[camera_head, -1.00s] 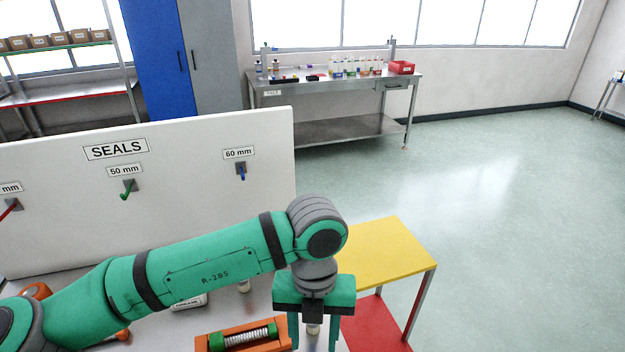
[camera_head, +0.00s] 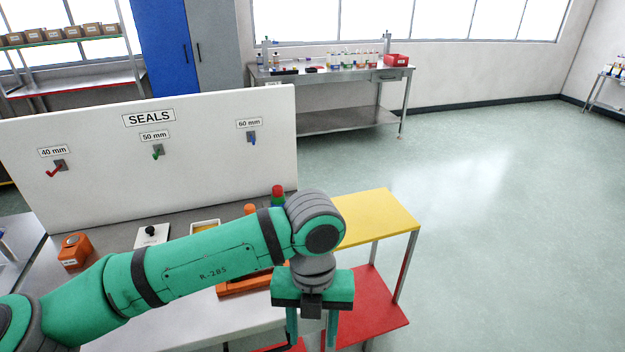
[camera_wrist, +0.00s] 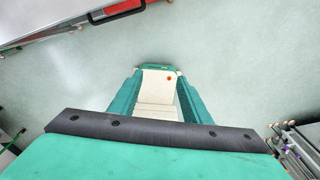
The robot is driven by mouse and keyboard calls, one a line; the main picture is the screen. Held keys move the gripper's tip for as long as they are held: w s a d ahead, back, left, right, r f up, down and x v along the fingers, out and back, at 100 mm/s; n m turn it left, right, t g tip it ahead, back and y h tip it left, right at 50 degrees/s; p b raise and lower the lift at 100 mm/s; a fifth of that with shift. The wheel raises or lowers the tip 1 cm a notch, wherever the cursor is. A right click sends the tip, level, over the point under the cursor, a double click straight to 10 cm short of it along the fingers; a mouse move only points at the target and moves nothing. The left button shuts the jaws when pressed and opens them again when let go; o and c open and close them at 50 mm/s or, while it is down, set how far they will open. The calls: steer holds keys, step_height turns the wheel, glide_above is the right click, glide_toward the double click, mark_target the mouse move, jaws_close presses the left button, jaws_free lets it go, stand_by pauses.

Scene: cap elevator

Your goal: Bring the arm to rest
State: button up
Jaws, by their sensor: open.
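My green arm reaches across the lower part of the head view. My gripper (camera_head: 312,335) hangs down at its end, in front of the bench edge, with its two fingers apart and nothing seen between them. In the wrist view a green and white body (camera_wrist: 157,90), likely my base, shows below over the pale floor.
The grey workbench (camera_head: 185,335) holds an orange block (camera_head: 75,251) and a white plate with a black knob (camera_head: 151,236). The white SEALS board (camera_head: 90,115) stands behind. A yellow-topped side table (camera_head: 375,217) with a red lower shelf (camera_head: 375,308) is at right. Open floor (camera_head: 500,230) lies beyond.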

steer(key=w+d+r+n+t+h, duration=0.15)
steer(key=d+h, duration=0.25)
steer(key=d, duration=0.5)
steer(key=w+d+n+t+h, duration=0.1)
steer(key=w+d+h, duration=0.25)
steer(key=d, duration=0.55)
steer(key=w+d+r+n+t+h, duration=0.3)
steer(key=d+r+n+t+h, duration=0.2)
steer(key=d+r+n+h, duration=0.4)
steer(key=s+a+f+n+t+y, duration=0.2)
steer(key=a+f+n+t+y, duration=0.45)
steer(key=f+n, duration=0.45)
steer(key=s+a+f+n+t+y, duration=0.3)
steer(key=a+f+n+t+y, duration=0.25)
steer(key=a+f+n, duration=0.55)
steer(key=s+a+f+n+g+y, duration=0.1)
steer(key=s+a+f, duration=0.1)
steer(key=s, duration=0.6)
steer(key=s+a+f+n+g+y, duration=0.1)
steer(key=s+a+f+y, duration=0.1)
steer(key=s, duration=0.7)
steer(key=s+a+f+n+g+y, duration=0.1)
steer(key=s+a+f, duration=0.2)
steer(key=s, duration=0.6)
steer(key=a, duration=0.2)
steer(key=shift+a+f, duration=0.3)
steer(key=shift+f, duration=0.1)
